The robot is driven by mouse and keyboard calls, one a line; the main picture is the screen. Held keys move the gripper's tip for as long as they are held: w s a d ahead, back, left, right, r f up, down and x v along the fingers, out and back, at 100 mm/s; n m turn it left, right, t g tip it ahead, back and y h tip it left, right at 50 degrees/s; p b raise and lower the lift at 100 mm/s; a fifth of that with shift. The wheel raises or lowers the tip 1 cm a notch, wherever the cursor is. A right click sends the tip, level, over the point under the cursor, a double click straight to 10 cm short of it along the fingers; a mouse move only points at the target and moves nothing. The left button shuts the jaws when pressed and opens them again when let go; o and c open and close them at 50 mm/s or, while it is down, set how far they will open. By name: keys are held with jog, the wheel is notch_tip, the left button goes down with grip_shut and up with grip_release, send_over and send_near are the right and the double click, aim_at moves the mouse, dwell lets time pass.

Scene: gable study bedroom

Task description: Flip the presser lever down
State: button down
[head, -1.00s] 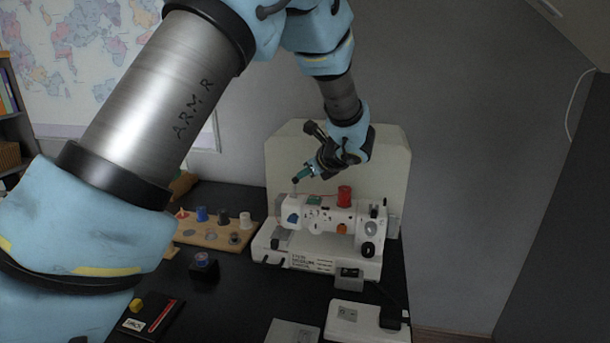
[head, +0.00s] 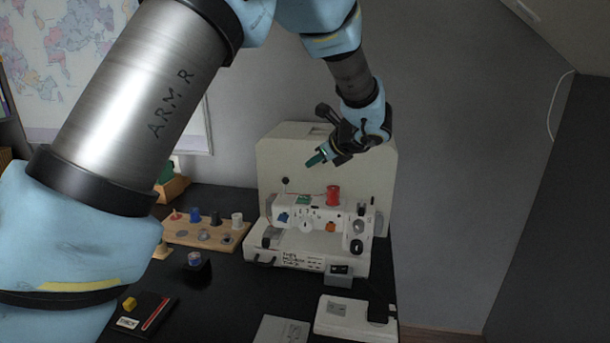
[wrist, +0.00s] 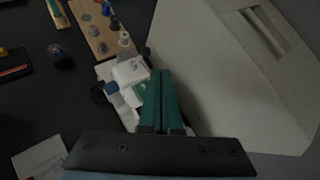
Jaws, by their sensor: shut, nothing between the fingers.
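The white sewing machine (head: 318,221) stands on the dark table and shows in part in the wrist view (wrist: 128,70). A thin upright rod with a black ball knob (head: 286,181) rises at the left end of its head; I take it as the presser lever. The knob also shows in the wrist view (wrist: 146,51), just left of the fingertips. The lever looks raised. My gripper (head: 315,160) has green fingers pressed together and empty. It hangs above the machine's head, up and right of the knob, apart from it. The fingers also show in the wrist view (wrist: 163,75).
A pale panel (head: 275,155) stands right behind the machine. A red spool (head: 333,194) sits on top of it. A wooden spool board (head: 190,232) lies left. A white pedal-like box (head: 345,318) lies in front. Open air surrounds the gripper above the machine.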

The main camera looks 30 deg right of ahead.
jog(key=s+r, duration=0.1)
jog(key=d+r, duration=0.1)
jog(key=r, duration=0.1)
jog(key=s+d+r, duration=0.1)
jog(key=shift+s+r+b, duration=0.15)
jog(key=shift+s+b, duration=0.2)
jog(key=w+a+f+n+g, duration=0.1)
jog(key=a+f+n+g, duration=0.2)
jog(key=a, duration=0.6)
jog(key=a+f+n+g+y, duration=0.1)
jog(key=a+f+n+g, duration=0.1)
jog(key=a+n, duration=0.55)
jog(key=w+a+f+n+g, duration=0.1)
jog(key=a+f+n+g, duration=0.15)
jog(key=a, duration=0.85)
jog(key=s+a+f+n+g+h, duration=0.1)
jog(key=s+a+f+n, duration=0.1)
jog(key=s+a+n, duration=0.3)
jog(key=s+a+f+n+h, duration=0.1)
jog(key=s+a+f+n, duration=0.2)
jog(key=a+n, duration=0.9)
jog(key=s, duration=0.2)
jog(key=shift+s+a+n+g, duration=0.35)
jog(key=shift+s+a+n, duration=0.05)
